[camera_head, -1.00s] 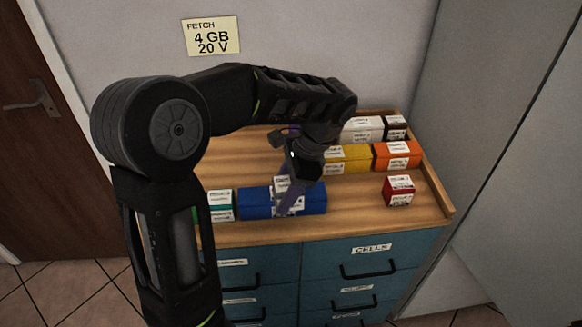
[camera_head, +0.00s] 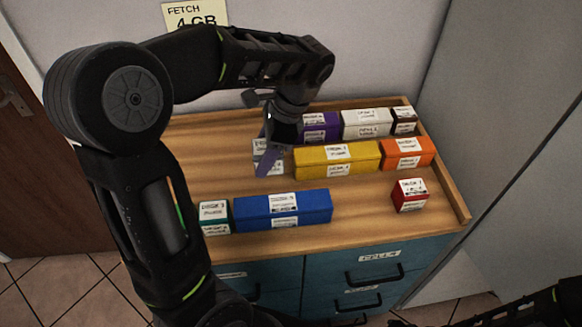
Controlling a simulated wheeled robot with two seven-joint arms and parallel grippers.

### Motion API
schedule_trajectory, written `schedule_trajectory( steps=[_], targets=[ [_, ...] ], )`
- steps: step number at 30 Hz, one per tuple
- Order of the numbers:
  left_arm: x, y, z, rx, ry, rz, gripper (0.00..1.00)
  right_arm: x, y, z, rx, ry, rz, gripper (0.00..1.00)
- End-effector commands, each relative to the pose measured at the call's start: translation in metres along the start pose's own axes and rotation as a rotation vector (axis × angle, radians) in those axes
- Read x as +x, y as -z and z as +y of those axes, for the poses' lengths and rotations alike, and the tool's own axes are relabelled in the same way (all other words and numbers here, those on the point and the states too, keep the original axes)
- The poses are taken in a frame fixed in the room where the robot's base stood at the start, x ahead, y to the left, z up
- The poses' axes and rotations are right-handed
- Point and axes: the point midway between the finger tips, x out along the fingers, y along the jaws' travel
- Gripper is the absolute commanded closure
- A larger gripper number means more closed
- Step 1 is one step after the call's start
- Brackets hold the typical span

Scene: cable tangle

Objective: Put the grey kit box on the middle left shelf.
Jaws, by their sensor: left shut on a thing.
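My left gripper (camera_head: 266,160) reaches down over the wooden cabinet top, left of the yellow box. It is shut on a small box (camera_head: 262,148) with white labels. The fingers cover much of this box, and its body colour is hard to tell; I cannot tell whether it touches the wood. A pale grey-white box (camera_head: 366,123) with labels stands in the back row, between a purple and a dark box. No middle left shelf shows. My right gripper is out of view; only part of a dark arm shows at the bottom right.
On the cabinet top (camera_head: 365,200) stand a yellow box (camera_head: 338,160), an orange box (camera_head: 406,154), a purple box (camera_head: 322,126), a dark box (camera_head: 403,120), a blue box (camera_head: 284,208), a teal box (camera_head: 214,215) and a red box (camera_head: 410,196). A raised rim (camera_head: 447,186) edges the right side.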

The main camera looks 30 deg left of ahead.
Motion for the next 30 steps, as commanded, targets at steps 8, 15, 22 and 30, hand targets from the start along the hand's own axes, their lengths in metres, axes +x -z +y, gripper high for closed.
schedule_trajectory(
  steps=[8, 15, 22, 30],
  targets=[
    [0.023, 0.009, 0.001, 0.000, -0.003, -0.003, 0.94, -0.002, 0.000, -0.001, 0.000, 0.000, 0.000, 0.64],
    [0.056, 0.023, 0.000, 0.000, -0.001, -0.002, 0.94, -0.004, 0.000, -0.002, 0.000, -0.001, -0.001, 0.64],
    [0.058, 0.024, 0.000, -0.001, 0.000, 0.000, 0.94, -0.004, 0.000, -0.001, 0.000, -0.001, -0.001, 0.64],
    [0.077, 0.031, 0.001, 0.001, -0.003, -0.004, 0.94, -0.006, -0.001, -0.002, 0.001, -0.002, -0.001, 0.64]
  ],
)
